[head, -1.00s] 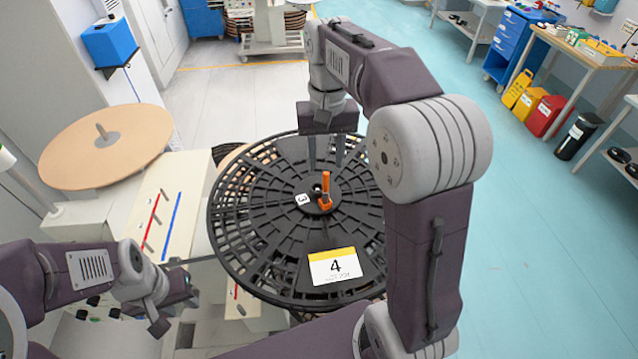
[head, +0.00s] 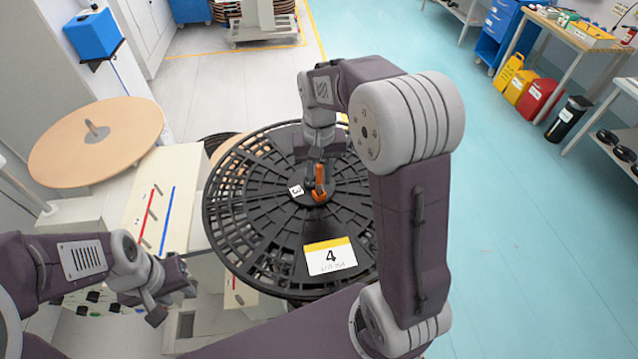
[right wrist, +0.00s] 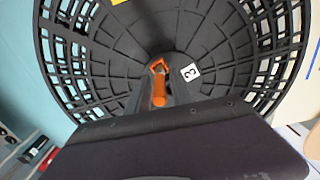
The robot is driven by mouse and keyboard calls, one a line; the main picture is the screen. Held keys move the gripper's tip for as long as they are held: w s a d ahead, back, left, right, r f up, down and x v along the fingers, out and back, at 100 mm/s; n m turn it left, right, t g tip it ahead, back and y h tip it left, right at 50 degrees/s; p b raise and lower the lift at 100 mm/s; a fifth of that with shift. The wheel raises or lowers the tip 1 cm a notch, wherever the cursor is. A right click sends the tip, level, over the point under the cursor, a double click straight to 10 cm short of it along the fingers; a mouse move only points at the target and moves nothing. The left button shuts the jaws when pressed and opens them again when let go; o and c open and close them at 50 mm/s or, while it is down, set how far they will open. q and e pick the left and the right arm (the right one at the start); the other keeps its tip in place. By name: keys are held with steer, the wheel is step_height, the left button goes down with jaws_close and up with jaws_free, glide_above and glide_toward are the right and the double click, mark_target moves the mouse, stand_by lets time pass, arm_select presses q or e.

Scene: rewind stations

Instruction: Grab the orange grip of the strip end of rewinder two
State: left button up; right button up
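A large black spoked reel (head: 245,255) with a white and yellow card marked 4 (head: 330,257) lies in front of me. An orange piece (head: 319,185) stands up at its hub; it also shows in the right wrist view (right wrist: 159,85). My right gripper (head: 318,170) points down at the hub, right at the orange piece. Whether its fingers are closed on the piece cannot be told. My left gripper (head: 170,303) is open and empty, low at the left. I cannot make out any strip end or a number marking rewinder two.
A tan disc (head: 70,150) with a centre peg lies on the machine at the left. A cream panel with red and blue lines (head: 150,215) stands between it and the reel. A blue box (head: 93,36) hangs behind. Open teal floor (head: 520,230) is on the right.

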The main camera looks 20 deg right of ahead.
jaws_close()
steer(key=shift+s, duration=0.15)
steer(key=shift+r, duration=0.1)
steer(key=shift+r, duration=0.25)
steer(key=s+d+r+b, duration=0.3)
steer(key=s+r+b, duration=0.1)
steer(key=s+r, duration=0.6)
steer(key=shift+s+r+b, duration=0.2)
steer(key=shift+s+b, duration=0.15)
steer(key=shift+s, duration=0.25)
